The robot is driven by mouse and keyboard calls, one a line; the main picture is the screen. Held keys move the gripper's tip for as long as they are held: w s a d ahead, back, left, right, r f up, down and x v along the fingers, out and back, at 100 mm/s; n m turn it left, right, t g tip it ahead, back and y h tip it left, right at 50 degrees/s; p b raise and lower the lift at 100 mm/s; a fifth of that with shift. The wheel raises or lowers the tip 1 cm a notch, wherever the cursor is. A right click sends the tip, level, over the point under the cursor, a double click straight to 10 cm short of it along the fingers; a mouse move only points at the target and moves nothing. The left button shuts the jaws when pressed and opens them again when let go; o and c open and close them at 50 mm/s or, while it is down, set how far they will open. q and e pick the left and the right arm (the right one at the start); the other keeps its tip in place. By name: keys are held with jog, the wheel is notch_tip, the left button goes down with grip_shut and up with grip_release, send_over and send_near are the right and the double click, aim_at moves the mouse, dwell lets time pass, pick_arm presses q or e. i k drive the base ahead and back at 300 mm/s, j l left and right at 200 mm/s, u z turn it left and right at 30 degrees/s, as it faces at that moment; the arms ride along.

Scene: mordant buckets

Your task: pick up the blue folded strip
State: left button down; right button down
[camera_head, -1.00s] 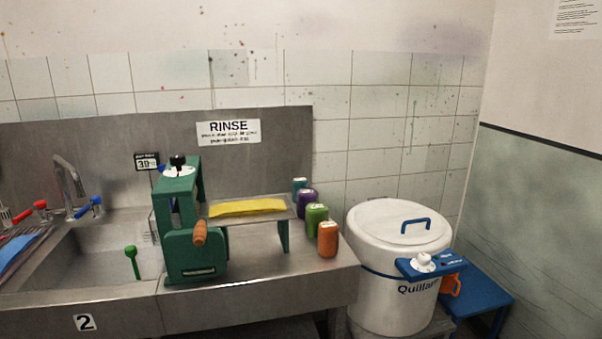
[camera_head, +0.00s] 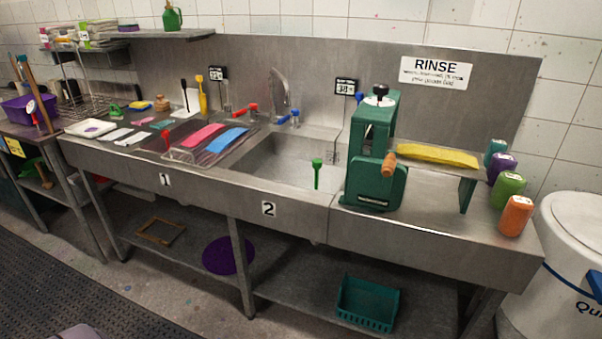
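The blue folded strip (camera_head: 227,140) lies flat on a clear or wire drainer at the left side of the sink (camera_head: 285,165). A pink strip (camera_head: 203,135) lies beside it on its left, with a small gap between them. A yellow strip (camera_head: 438,155) lies farther right, on the outfeed shelf of the green wringer (camera_head: 373,150). Neither of my grippers shows in the head view.
A red-handled tap and a blue-handled tap (camera_head: 288,118) stand behind the sink. A green-handled tool (camera_head: 317,172) stands upright in it. Several coloured jars (camera_head: 509,189) stand at the right end. The floor (camera_head: 150,290) in front is partly clear.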

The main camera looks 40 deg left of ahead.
aim_at(224, 140)
jog(key=u, duration=1.6)
